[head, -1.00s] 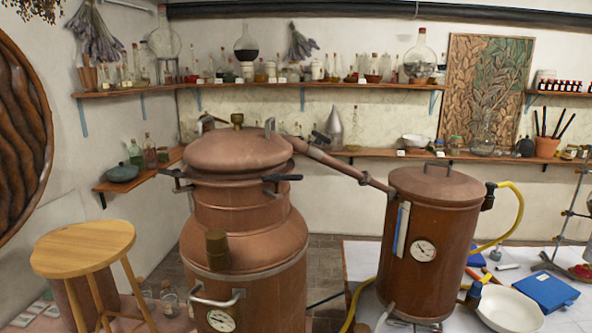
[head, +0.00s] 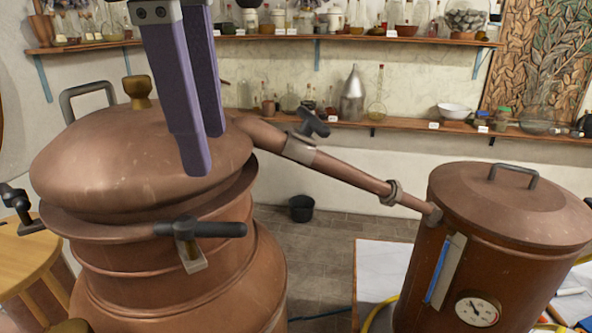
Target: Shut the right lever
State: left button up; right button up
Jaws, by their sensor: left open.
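The copper still's domed lid (head: 110,165) fills the left of the head view. A lever with a dark horizontal handle (head: 215,230) and a metal bracket sits on the lid rim at the front right. A second dark lever (head: 18,205) shows at the left edge of the rim. My left gripper (head: 205,150) comes down from the top with its two purple fingers apart and nothing between them. In the picture it covers part of the lid, above the right lever; it appears clear of the handle. My right gripper is out of view.
A copper pipe (head: 350,175) with a dark-handled clamp (head: 312,123) runs from the lid to the copper condenser (head: 510,210) at the right. A wooden stool (head: 25,265) stands at the left. A black bucket (head: 301,208) is on the floor behind.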

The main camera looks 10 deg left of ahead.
aim_at(225, 225)
pick_arm(q)
jog(key=f+p, duration=0.1)
jog(key=f, duration=0.2)
jog(key=w+f+p, duration=0.1)
jog(key=f+p, duration=0.1)
jog(key=f, duration=0.1)
jog(key=f+p, duration=0.1)
jog(key=f, duration=0.1)
jog(key=shift+w+a+f+p, duration=0.25)
jog(key=shift+w+f+p, duration=0.1)
jog(key=shift+f+p, duration=0.05)
jog(key=shift+w+f, duration=0.1)
jog(key=shift+f, duration=0.25)
grip_shut()
